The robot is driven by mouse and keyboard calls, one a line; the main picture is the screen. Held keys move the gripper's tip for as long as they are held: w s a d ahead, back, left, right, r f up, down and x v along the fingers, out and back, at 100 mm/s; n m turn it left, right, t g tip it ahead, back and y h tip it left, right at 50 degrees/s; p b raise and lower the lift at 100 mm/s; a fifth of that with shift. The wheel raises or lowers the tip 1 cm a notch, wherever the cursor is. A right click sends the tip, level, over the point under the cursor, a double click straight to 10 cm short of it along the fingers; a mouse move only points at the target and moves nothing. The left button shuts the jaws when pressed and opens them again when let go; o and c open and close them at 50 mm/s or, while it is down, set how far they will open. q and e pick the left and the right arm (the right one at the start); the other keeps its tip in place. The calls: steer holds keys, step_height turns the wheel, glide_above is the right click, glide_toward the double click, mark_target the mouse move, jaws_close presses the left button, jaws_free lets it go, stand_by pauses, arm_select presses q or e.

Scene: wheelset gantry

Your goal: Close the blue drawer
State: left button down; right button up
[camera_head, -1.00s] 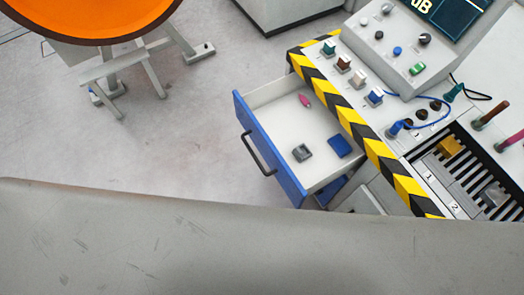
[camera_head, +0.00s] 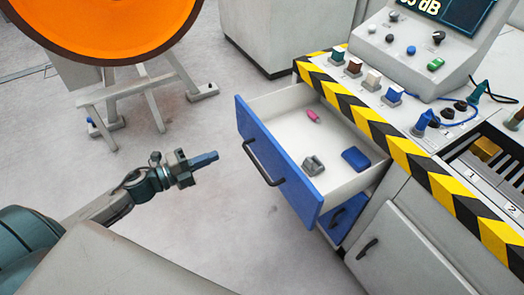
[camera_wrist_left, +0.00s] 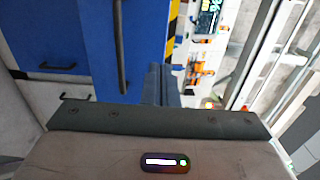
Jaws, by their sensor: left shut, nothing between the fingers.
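The blue drawer (camera_head: 280,165) is pulled out from the console, its blue front and dark bar handle (camera_head: 263,163) facing left. Inside lie a pink piece (camera_head: 312,115), a grey part (camera_head: 313,165) and a blue block (camera_head: 355,158). My left gripper (camera_head: 206,160) is shut and empty, left of the drawer front and apart from it, pointing at the handle. The left wrist view shows the blue front (camera_wrist_left: 90,35) and handle (camera_wrist_left: 120,45) beyond the closed fingers (camera_wrist_left: 161,85). My right gripper is not in view.
A second blue drawer (camera_head: 343,218) sits below the open one, above a grey cabinet door (camera_head: 385,255). The striped console edge (camera_head: 400,150) borders the drawer on the right. An orange wheel (camera_head: 105,25) on a grey stand is at upper left. Floor between stand and drawer is clear.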

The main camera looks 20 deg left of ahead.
arm_select(q)
steer(key=p, duration=0.2)
glide_toward(263, 134)
steer(key=x, duration=0.5)
steer(key=shift+w+d+f, duration=0.1)
steer(key=shift+w+d, duration=0.6)
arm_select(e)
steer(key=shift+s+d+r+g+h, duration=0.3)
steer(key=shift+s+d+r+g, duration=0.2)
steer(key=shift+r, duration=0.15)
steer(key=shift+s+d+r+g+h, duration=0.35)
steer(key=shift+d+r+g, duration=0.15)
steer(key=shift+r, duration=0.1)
